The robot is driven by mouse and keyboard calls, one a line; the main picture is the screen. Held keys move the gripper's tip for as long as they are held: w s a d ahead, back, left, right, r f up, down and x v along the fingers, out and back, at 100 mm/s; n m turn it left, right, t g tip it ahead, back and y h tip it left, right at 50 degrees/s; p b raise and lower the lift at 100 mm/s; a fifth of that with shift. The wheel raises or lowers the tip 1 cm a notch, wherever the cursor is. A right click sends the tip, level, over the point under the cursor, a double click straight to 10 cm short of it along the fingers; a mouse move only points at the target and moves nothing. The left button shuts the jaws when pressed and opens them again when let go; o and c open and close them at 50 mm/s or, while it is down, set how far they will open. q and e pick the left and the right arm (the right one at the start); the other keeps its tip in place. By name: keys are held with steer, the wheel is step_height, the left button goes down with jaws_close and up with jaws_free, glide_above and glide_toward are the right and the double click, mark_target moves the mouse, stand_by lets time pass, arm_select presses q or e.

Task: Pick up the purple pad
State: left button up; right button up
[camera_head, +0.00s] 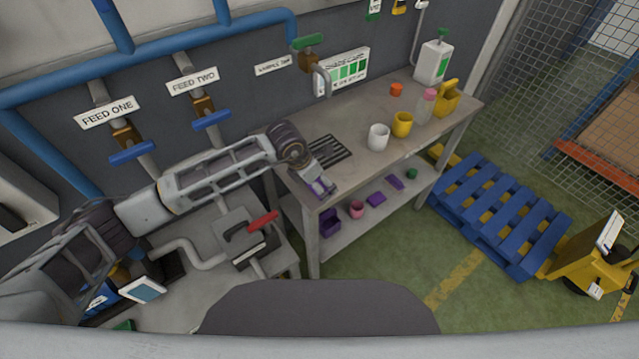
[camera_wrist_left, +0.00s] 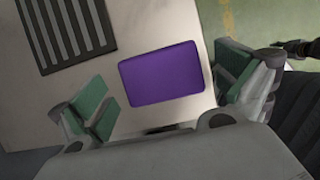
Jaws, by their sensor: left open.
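The purple pad (camera_wrist_left: 162,73) lies flat on the bench top, near its edge and next to a dark slotted grate. It is a rounded rectangle. In the wrist view my left gripper (camera_wrist_left: 168,92) is open, with one green-lined finger to each side of the pad and clear space between. In the head view my left gripper (camera_head: 320,183) is over the near left corner of the bench and largely hides the pad; a little purple shows there. I cannot tell the height of the fingers above the pad. My right gripper is not in view.
The bench (camera_head: 352,176) carries the slotted grate (camera_head: 328,151), a white cup (camera_head: 378,137), a yellow cup (camera_head: 402,125) and a yellow caddy (camera_head: 446,98). Other purple items, including a bin (camera_head: 330,222), are on the lower shelf.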

arm_select(q)
steer(key=shift+d+f, duration=0.15)
steer(key=shift+f, duration=0.25)
steer(key=c, duration=0.9)
